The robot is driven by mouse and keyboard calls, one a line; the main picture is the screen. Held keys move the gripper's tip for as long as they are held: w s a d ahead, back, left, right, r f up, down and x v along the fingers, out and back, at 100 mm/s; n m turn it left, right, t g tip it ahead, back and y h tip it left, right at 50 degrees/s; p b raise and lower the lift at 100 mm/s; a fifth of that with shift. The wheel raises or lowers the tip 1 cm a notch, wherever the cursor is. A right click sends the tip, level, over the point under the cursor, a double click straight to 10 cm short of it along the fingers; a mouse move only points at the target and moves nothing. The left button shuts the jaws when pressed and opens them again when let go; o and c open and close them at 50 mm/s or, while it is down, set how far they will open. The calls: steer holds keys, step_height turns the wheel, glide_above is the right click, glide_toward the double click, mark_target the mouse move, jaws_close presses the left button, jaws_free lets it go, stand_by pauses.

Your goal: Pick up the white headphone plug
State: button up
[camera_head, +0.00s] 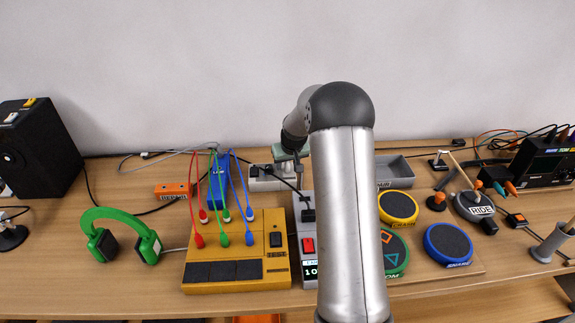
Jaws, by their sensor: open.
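I cannot pick out the white headphone plug with certainty at this size. Green headphones (125,233) rest at the left of the table, and a thin light cable (174,249) runs from them toward the yellow box (236,286). My gripper (299,176) points down behind the yellow box, partly hidden by my own arm. It is open and appears above a grey and white block (262,183) at the back. Its fingertips are small and dark, and nothing is clearly seen between them.
Red, green and blue cables plug upright into the yellow box. A grey switch unit (309,247) stands beside it. Round pads (448,244) lie at the right, an orange box (174,190) behind, and a black speaker (38,148) at far left. My arm hides the centre.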

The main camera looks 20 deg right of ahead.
steer(key=shift+f, duration=0.2)
jaws_close()
steer(key=shift+r, duration=0.1)
